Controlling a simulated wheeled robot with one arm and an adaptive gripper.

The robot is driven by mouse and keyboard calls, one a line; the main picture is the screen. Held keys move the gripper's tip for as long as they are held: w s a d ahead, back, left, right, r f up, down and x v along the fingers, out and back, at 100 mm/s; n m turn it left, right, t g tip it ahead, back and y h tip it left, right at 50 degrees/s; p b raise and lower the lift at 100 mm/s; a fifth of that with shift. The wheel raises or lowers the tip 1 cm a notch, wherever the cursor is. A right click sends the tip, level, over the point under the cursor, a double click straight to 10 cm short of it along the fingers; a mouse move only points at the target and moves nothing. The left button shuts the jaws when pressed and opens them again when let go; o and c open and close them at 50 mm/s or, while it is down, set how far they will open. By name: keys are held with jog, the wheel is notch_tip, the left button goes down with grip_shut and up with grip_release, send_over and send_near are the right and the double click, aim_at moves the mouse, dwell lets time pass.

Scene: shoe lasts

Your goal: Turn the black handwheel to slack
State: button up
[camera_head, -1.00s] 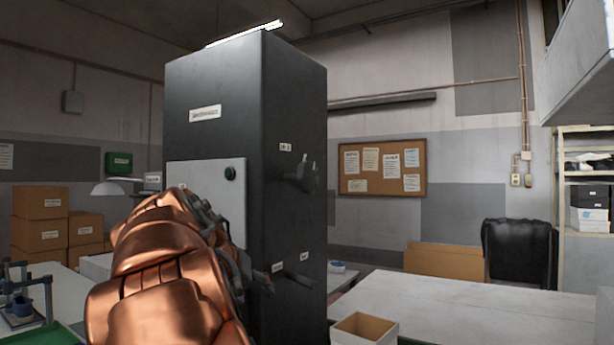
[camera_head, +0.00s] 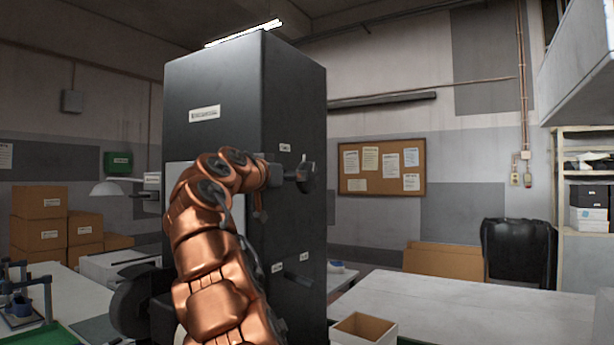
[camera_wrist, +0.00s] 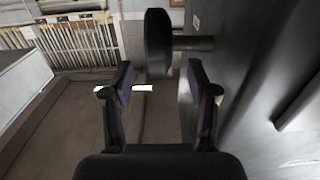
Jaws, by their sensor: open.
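The black handwheel (camera_head: 307,176) sticks out from the right side of the tall dark cabinet (camera_head: 240,85). In the wrist view the handwheel (camera_wrist: 158,42) shows edge-on as a dark disc, on a short shaft running right to the cabinet side. My gripper (camera_wrist: 160,85) is open and empty, its two fingers apart. The disc stands just beyond the fingertips, between their lines, and no contact is visible. In the head view my copper arm reaches up across the cabinet front to the handwheel's left, and the fingers are hard to make out there.
A dark lever (camera_head: 298,281) protrudes lower on the same cabinet side. The air right of the handwheel looks clear. Brown boxes (camera_head: 40,235) are stacked at the far left.

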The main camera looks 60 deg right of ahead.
jog(key=d+p, duration=0.1)
jog(key=d, duration=0.1)
jog(key=d+p, duration=0.1)
jog(key=d, duration=0.1)
jog(key=d+p, duration=0.1)
jog(key=d, duration=0.2)
jog(key=shift+w+r+p, duration=0.15)
jog(key=shift+r+p, duration=0.15)
jog(key=shift+r, duration=0.05)
jog(key=shift+d+f, duration=0.1)
jog(key=shift+d, duration=0.45)
